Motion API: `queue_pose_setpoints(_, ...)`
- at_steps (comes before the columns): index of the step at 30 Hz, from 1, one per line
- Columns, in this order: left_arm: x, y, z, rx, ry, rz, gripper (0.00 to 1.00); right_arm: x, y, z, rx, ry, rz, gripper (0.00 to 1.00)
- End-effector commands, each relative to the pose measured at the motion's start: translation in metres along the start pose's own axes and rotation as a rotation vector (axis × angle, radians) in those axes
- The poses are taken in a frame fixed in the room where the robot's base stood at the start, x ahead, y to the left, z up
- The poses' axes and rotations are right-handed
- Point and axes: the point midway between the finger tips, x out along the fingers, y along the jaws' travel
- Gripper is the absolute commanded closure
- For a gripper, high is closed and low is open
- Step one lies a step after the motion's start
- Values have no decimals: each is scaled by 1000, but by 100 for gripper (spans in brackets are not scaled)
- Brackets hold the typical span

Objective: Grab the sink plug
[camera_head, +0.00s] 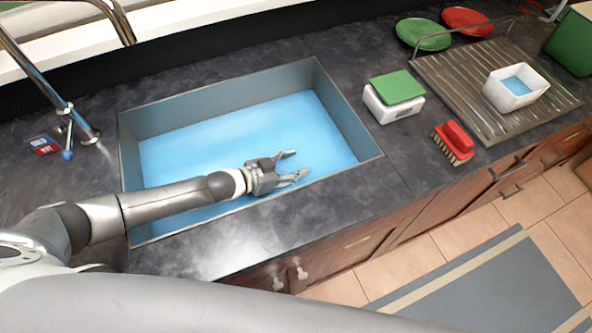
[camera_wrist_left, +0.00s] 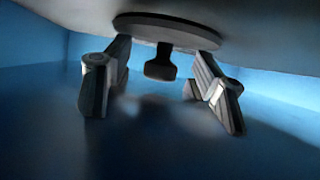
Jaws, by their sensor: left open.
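My left gripper (camera_head: 300,163) reaches into the sink (camera_head: 357,127) from the left. It is low over the sink's light blue bottom, near the front wall, with its fingers apart and pointing right. In the left wrist view the two fingers (camera_wrist_left: 164,112) are spread, with no object clearly held between them. A dark disc with a stubby knob shows at the top between the fingers; I cannot tell whether it is the sink plug or part of the gripper. No plug is clearly visible in the head view; my arm and gripper cover part of the sink bottom. My right gripper is not in view.
The sink's rim and walls surround the gripper. A chrome tap (camera_head: 86,134) stands at the left. Right of the sink are a white box with a green top (camera_head: 396,88), a red brush (camera_head: 455,138) and a drainer (camera_head: 459,79) with a white tub (camera_head: 501,96).

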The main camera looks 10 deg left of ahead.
Motion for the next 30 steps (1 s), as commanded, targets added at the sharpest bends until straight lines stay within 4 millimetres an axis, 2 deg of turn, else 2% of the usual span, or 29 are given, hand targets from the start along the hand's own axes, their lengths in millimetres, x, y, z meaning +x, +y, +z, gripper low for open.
queue_pose_setpoints(2,0,0,0,0,0,0,54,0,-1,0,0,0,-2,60)
queue_pose_setpoints(12,0,0,0,0,0,0,97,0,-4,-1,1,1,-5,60)
queue_pose_setpoints(22,-3,-1,-6,1,2,0,97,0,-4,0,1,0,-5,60)
queue_pose_setpoints(30,-21,-1,-43,3,3,-1,97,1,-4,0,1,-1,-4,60)
